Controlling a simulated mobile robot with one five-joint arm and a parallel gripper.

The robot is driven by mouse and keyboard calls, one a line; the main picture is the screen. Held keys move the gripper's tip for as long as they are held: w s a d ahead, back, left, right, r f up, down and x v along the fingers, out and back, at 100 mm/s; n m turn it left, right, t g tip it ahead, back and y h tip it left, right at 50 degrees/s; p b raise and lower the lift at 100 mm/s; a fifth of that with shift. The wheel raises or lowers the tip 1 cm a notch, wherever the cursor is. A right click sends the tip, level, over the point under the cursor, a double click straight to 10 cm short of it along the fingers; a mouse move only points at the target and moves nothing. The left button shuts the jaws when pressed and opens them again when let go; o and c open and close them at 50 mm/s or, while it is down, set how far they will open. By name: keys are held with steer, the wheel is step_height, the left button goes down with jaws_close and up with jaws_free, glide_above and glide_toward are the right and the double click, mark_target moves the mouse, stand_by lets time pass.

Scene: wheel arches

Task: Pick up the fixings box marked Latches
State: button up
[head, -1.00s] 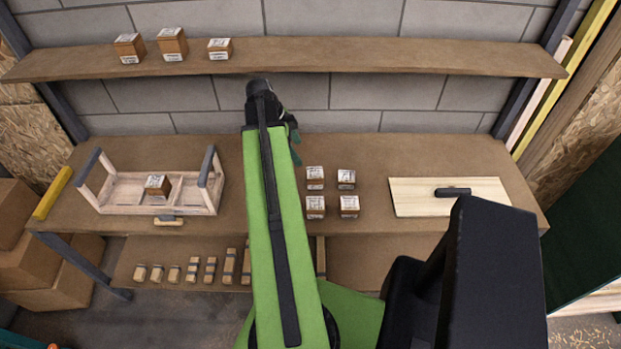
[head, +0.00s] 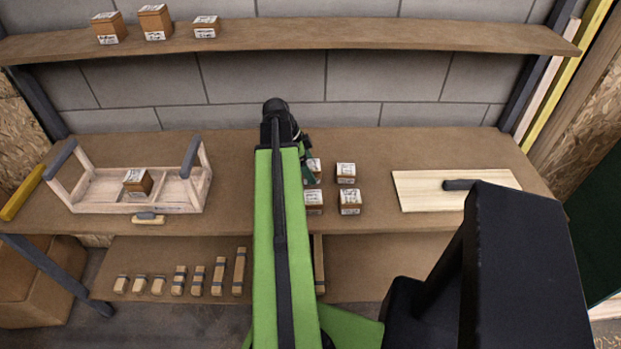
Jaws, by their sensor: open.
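Several small brown boxes with white labels stand on the bench in two rows: a back right box (head: 346,173), a front right box (head: 350,202), a front left box (head: 314,202) and a back left box (head: 316,165). The label words are too small to read, so I cannot tell which is Latches. My gripper (head: 309,172) is open, at the back left box, and partly hides it. I cannot tell whether it touches that box. Another labelled box (head: 138,182) sits in the wooden tote (head: 103,208) at the left. Three more boxes (head: 155,22) stand on the upper shelf.
The upper shelf (head: 380,36) runs above the bench (head: 235,205). A pale board (head: 419,192) with a dark-handled tool (head: 459,185) lies at the right. Wooden blocks (head: 219,276) stand on the lower shelf. Bench right of the boxes is partly clear.

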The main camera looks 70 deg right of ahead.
steer(key=shift+b+x, duration=0.35)
steer(key=shift+x, duration=0.7)
steer(key=shift+r, duration=0.1)
steer(key=shift+c, duration=0.3)
jaws_close()
